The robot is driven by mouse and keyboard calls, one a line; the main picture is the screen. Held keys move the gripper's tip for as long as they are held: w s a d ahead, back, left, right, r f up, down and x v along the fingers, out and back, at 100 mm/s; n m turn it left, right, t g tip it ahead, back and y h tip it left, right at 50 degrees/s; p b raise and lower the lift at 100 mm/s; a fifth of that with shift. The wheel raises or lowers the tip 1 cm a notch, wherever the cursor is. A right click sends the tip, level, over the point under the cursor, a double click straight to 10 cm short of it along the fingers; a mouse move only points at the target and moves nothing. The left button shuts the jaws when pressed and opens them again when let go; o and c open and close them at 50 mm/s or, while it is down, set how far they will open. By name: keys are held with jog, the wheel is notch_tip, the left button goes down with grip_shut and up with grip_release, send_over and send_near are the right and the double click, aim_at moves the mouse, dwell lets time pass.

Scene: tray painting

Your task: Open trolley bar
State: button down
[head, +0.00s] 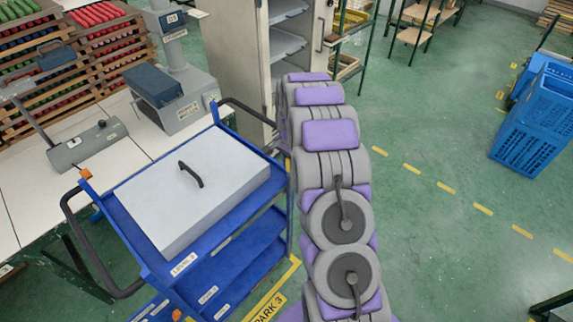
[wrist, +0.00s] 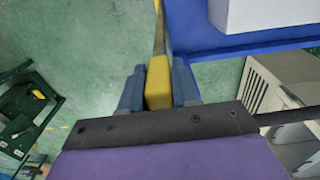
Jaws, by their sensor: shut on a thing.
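The blue trolley (head: 228,250) stands left of my arm, with labelled levels and black handles at its ends. A light grey box with a black handle (head: 191,174) lies on its top level. In the wrist view, my gripper (wrist: 158,86) has its two dark blue fingers closed on a yellow block (wrist: 158,80), which seems to be part of the trolley bar. The trolley's blue edge (wrist: 265,46) runs close by on the right. In the head view my arm hides the gripper and the bar side of the trolley.
A white worktable (head: 85,150) with a scale (head: 170,95) stands to the left. An open grey cabinet (head: 232,40) is behind the trolley. Blue crates (head: 535,120) stand at the right. The green floor between my arm and the crates is clear, with a dashed yellow line.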

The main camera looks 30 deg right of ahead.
jog(key=shift+w+r, duration=0.15)
jog(key=shift+w, duration=0.05)
jog(key=c, duration=1.2)
grip_release()
jog(key=shift+c, duration=0.2)
jog(key=o, duration=0.3)
jog(key=shift+d, duration=0.3)
jog(key=shift+r, duration=0.1)
notch_tip(320, 180, up, 17)
jog(key=shift+d+f+p, duration=0.1)
jog(key=shift+p, duration=0.9)
